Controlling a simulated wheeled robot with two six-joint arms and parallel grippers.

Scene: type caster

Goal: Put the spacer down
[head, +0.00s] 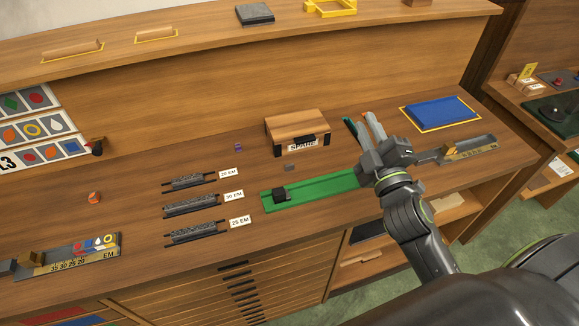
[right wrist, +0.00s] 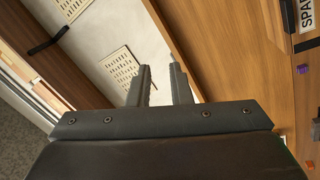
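My right gripper (head: 358,121) is raised over the bench to the right of the wooden box. In the right wrist view my right gripper (right wrist: 160,70) has its two dark fingers apart, with nothing visible between them. A small grey block (head: 289,167) lies on the bench between the box and the green strip; I cannot tell if it is the spacer. A black block (head: 281,194) sits on the left end of the green strip (head: 325,188). Slim dark pieces lie in racks labelled in EM (head: 190,182).
The wooden box (head: 297,130) stands behind the green strip. A blue pad (head: 440,111) lies at the back right, beside a metal tray (head: 468,149). A metal stick (head: 75,255) with EM marks lies at the left. A purple cube (head: 238,147) and an orange piece (head: 94,198) lie loose.

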